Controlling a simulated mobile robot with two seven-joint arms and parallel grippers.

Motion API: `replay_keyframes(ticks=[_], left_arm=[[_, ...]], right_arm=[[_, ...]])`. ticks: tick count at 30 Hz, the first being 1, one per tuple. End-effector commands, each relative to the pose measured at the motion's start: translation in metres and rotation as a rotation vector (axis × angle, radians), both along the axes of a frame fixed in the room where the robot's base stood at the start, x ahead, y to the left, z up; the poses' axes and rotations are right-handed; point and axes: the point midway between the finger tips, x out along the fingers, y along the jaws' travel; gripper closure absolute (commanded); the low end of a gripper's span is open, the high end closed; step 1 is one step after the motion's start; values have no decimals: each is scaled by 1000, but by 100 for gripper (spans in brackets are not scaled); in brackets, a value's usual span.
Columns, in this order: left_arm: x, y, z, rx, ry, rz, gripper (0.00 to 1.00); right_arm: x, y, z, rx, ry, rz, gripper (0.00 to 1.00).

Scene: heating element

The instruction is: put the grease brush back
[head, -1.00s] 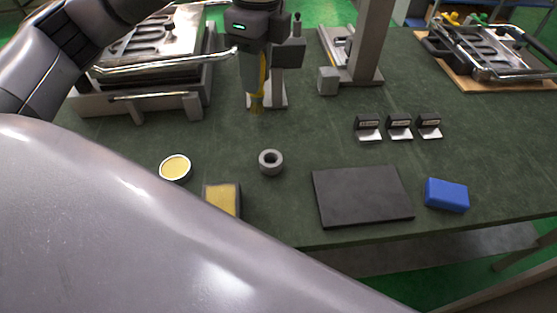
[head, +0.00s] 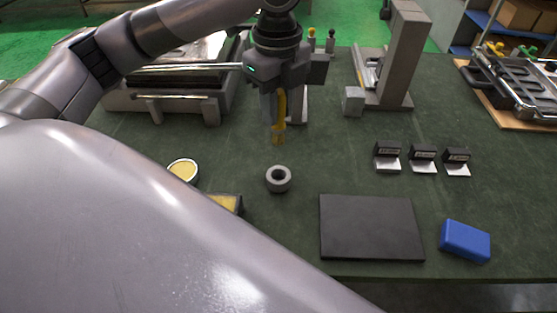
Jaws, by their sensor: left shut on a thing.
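My left gripper (head: 279,103) is shut on the yellow grease brush (head: 279,128), which hangs roughly upright with its tip down. The brush tip appears above the bench, behind a grey ring (head: 278,179); its exact height is hard to tell. A round tin of yellow grease (head: 183,170) stands on the bench to the left. Behind the gripper is a grey stand (head: 299,117), mostly hidden, with a yellow-topped tool (head: 311,34) and a black-topped tool (head: 331,40) showing above it. My right gripper is out of view.
A dark flat plate (head: 371,228) and a blue block (head: 465,241) lie front right. Several small labelled holders (head: 422,158) stand behind them. A grey column fixture (head: 396,60) rises at the back. A yellow-topped block (head: 226,203) is partly hidden by my arm.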

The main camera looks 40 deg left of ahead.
Motion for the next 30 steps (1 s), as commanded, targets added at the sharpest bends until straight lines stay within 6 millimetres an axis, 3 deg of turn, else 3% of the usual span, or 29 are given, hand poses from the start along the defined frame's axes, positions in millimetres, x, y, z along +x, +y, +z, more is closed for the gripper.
replay_keyframes(ticks=[3,9,17,24,30], left_arm=[[-1,0,-35,1,4,1,100],[-1,0,-76,2,3,0,100],[0,0,-96,0,1,0,100],[-1,0,-130,1,2,1,100],[0,0,-131,0,-1,0,100]], right_arm=[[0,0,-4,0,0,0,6],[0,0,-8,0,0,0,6],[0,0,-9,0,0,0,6],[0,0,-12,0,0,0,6],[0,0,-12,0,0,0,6]])
